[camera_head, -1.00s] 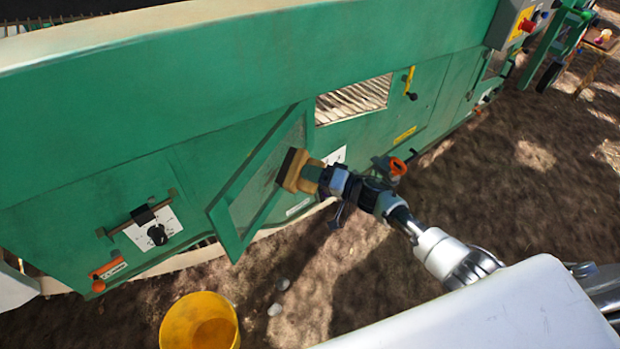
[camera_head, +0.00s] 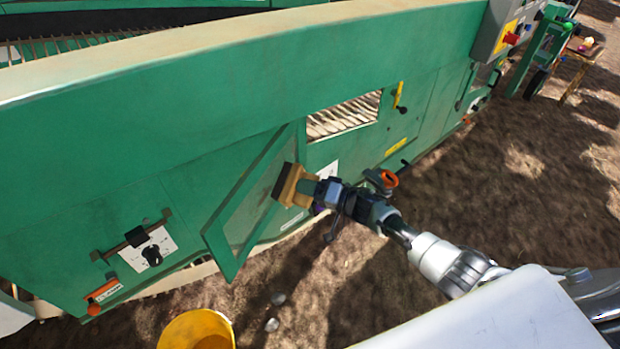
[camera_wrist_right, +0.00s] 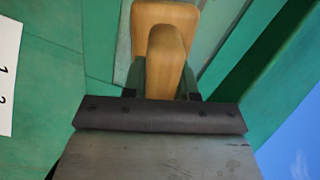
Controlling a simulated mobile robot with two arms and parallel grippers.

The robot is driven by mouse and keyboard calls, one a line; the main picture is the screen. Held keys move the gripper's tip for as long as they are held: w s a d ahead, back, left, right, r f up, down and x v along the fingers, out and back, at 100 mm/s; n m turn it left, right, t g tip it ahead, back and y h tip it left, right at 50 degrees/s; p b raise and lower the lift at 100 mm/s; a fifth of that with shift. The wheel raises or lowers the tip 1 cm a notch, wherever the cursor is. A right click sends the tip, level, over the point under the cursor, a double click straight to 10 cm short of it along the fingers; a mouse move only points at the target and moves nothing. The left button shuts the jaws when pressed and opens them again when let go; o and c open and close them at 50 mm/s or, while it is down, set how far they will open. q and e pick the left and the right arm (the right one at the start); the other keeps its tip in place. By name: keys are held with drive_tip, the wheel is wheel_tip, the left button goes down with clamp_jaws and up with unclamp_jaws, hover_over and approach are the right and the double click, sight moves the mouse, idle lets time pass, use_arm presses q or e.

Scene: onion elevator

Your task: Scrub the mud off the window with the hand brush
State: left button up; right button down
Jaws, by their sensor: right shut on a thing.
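The hand brush (camera_head: 293,186) has a tan wooden body with dark bristles. My right gripper (camera_head: 316,192) is shut on its handle. The brush handle also fills the top middle of the right wrist view (camera_wrist_right: 165,60). The window (camera_head: 262,196) is a pane in a green frame, swung out from the green machine. The dark bristles are at the pane's right side; I cannot tell whether they touch it. Mud on the pane is hard to make out from here. My left gripper is not in view.
The green machine (camera_head: 120,130) runs across the view, with a slatted opening (camera_head: 343,115) behind the window. A yellow bucket (camera_head: 197,330) stands on the ground at the bottom. Levers and a dial (camera_head: 152,256) stick out at the left. Bare ground lies at right.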

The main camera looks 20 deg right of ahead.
sight(288, 202)
drive_tip(key=shift+s+a+r, duration=0.1)
drive_tip(key=shift+s+a, duration=0.45)
drive_tip(key=shift+a, duration=0.2)
drive_tip(key=shift+s+a+p, duration=0.5)
drive_tip(key=shift+s+p, duration=0.2)
drive_tip(key=shift+p, duration=0.4)
drive_tip(key=shift+s+a+p, duration=0.55)
drive_tip(key=shift+s+p, duration=0.05)
drive_tip(key=shift+s, duration=0.3)
drive_tip(key=shift+s+a+p, duration=1)
drive_tip(key=shift+s+a, duration=0.3)
drive_tip(key=shift+a, duration=0.1)
